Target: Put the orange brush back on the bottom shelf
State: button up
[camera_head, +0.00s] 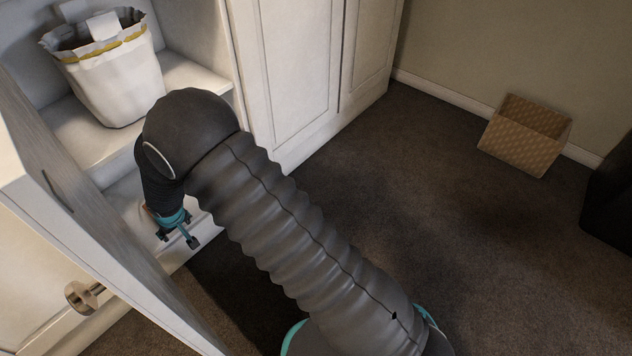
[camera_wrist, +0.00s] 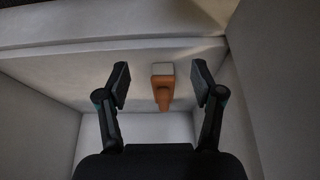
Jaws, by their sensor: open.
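The orange brush (camera_wrist: 162,92), with a grey end at the top and a narrower orange part below, shows in the wrist view against the pale bottom shelf (camera_wrist: 75,68). It appears to rest there. My gripper (camera_wrist: 160,84) is open, with one finger on each side of the brush and a visible gap to both. In the head view my gripper (camera_head: 178,236) is low inside the open cabinet, at the bottom shelf's front. My arm hides most of that shelf there, and I cannot make out the brush clearly.
A white bin (camera_head: 112,85) with a liner stands on the shelf above. An open cabinet door (camera_head: 85,235) with a round knob is close on the left. Closed cabinet doors (camera_head: 300,60) are to the right. A patterned box (camera_head: 525,135) stands by the wall; the carpet between is clear.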

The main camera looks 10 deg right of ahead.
jog(key=d+r+m+t+h, duration=0.15)
jog(key=d+r+m, duration=0.25)
jog(key=d+r, duration=2.3)
jog(key=s+d+r+m, duration=0.2)
jog(key=s+d+r, duration=0.6)
jog(key=s+d, duration=0.35)
jog(key=s+d+m, duration=0.1)
jog(key=s+d, duration=0.2)
jog(key=s, duration=0.3)
jog(key=s+d+r+m+h, duration=0.1)
jog(key=s+d, duration=0.3)
jog(key=s, duration=0.2)
jog(key=shift+r+t, duration=0.15)
jog(key=shift+t, duration=0.2)
